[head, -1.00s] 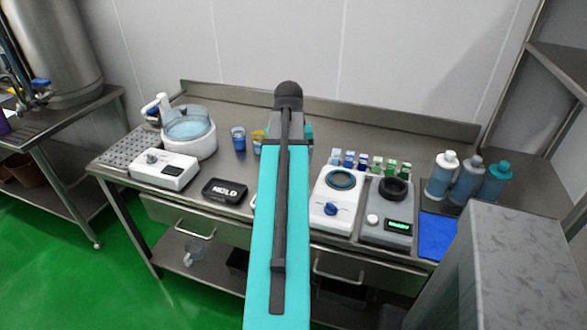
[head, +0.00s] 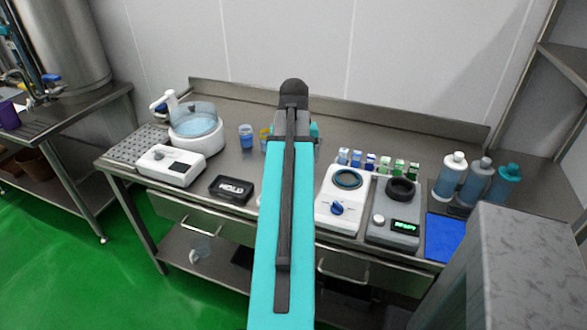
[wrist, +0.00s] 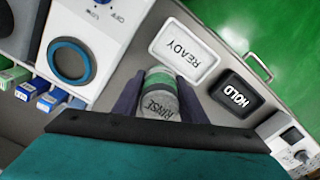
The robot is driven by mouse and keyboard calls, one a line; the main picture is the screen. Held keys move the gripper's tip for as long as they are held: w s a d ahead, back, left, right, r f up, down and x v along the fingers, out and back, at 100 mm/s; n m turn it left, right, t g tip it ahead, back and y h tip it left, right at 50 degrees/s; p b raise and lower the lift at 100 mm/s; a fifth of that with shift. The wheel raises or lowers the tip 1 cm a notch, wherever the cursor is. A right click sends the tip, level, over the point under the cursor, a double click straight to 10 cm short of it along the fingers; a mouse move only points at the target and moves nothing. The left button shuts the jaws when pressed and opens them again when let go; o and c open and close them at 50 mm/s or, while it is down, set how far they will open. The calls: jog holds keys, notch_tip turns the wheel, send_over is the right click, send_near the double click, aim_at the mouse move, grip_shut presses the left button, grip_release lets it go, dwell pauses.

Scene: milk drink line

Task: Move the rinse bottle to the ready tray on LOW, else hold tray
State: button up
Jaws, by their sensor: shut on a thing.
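The rinse bottle (wrist: 157,107), grey with a green band and RINSE lettering, is between the fingers of my gripper (wrist: 160,84) in the wrist view. My gripper is shut on it. The white READY tray (wrist: 184,50) lies just beyond the bottle, and the black HOLD tray (wrist: 237,93) is to its right; both look empty. In the head view the HOLD tray (head: 231,188) is left of my arm. My arm hides the bottle, the fingers and most of the READY tray there.
A white device with a blue ring and knob (head: 338,208) and a grey device with a lit green display (head: 405,226) stand right of my arm. Small coloured boxes and several bottles are behind.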

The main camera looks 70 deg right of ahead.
jog(key=w+a+f+n, duration=0.1)
jog(key=w+a+n, duration=0.2)
jog(key=w+a, duration=0.55)
jog(key=w+a+n, duration=0.3)
jog(key=w+a, duration=0.2)
jog(key=w, duration=0.6)
jog(key=w+a+f+n, duration=0.1)
jog(key=w+a+n, duration=0.2)
jog(key=w+a, duration=0.55)
jog(key=w+a+n, duration=0.3)
jog(key=w+a, duration=0.1)
jog(key=a, duration=0.6)
jog(key=w+a+n, duration=0.2)
jog(key=w+a, duration=0.3)
jog(key=a, duration=0.5)
jog(key=w+a+f+n, duration=0.1)
jog(key=w+a+n, duration=0.2)
jog(key=a, duration=0.8)
jog(key=shift+w+n, duration=0.3)
jog(key=shift+w, duration=0.8)
jog(key=shift+d, duration=0.1)
